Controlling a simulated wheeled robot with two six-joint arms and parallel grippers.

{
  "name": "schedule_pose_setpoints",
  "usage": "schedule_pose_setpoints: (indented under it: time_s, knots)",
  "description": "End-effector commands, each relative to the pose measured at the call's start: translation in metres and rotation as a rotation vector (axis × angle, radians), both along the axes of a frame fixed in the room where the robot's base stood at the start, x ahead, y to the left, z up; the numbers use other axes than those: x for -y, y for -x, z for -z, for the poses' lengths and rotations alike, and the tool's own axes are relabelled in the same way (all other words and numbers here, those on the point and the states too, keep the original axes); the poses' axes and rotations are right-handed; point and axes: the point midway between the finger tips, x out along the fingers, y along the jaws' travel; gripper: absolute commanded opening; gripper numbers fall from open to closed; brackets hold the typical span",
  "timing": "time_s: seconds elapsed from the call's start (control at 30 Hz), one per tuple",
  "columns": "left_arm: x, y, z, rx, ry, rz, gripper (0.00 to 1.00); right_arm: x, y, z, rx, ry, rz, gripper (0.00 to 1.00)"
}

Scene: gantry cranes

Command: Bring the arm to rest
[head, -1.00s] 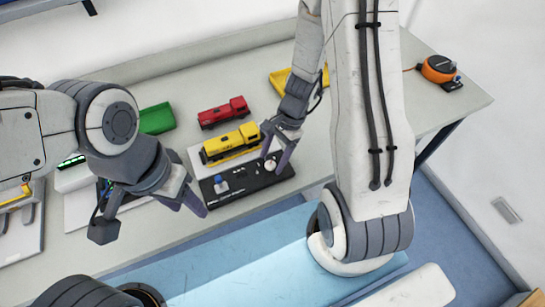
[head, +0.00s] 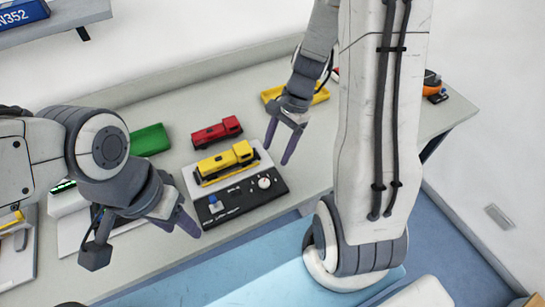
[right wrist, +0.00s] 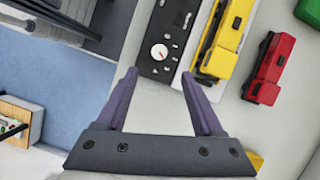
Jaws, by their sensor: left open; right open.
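My right gripper (head: 281,150) is open and empty above the table (head: 322,150), just right of a black control panel (head: 240,202). The panel has a white knob (head: 264,183) and a blue-topped control (head: 213,203). In the right wrist view the open fingers (right wrist: 160,85) point toward the panel and its white dial (right wrist: 159,52), with nothing between them. My left gripper (head: 190,228) is open, near the table's front edge left of the panel; nothing shows in its jaws.
A yellow locomotive (head: 227,163) sits on a pale plate behind the panel. A red locomotive (head: 217,132), a green block (head: 150,140) and a yellow tray (head: 318,96) stand farther back. An orange device (head: 432,84) is at the right end. Blue floor lies in front.

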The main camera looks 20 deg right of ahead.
Motion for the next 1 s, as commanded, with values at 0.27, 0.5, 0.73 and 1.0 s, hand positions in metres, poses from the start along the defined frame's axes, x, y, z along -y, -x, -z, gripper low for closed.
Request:
schedule_pose_setpoints:
  time_s: [0.27,0.5,0.73,1.0]
  knots:
    - [0.000,0.000,0.000,0.000,0.000,0.000,0.50,0.001,0.000,-0.003,-0.001,0.000,0.000,0.69]
    - [0.000,0.000,0.000,0.000,0.000,0.000,0.50,0.001,0.000,-0.003,0.000,0.000,0.000,0.69]
    - [0.000,0.000,0.000,0.000,0.000,0.000,0.50,-0.025,0.005,-0.018,0.047,0.017,-0.177,0.69]
    - [0.000,0.000,0.000,0.000,0.000,0.000,0.50,-0.116,0.065,-0.070,0.272,0.069,-1.007,0.69]
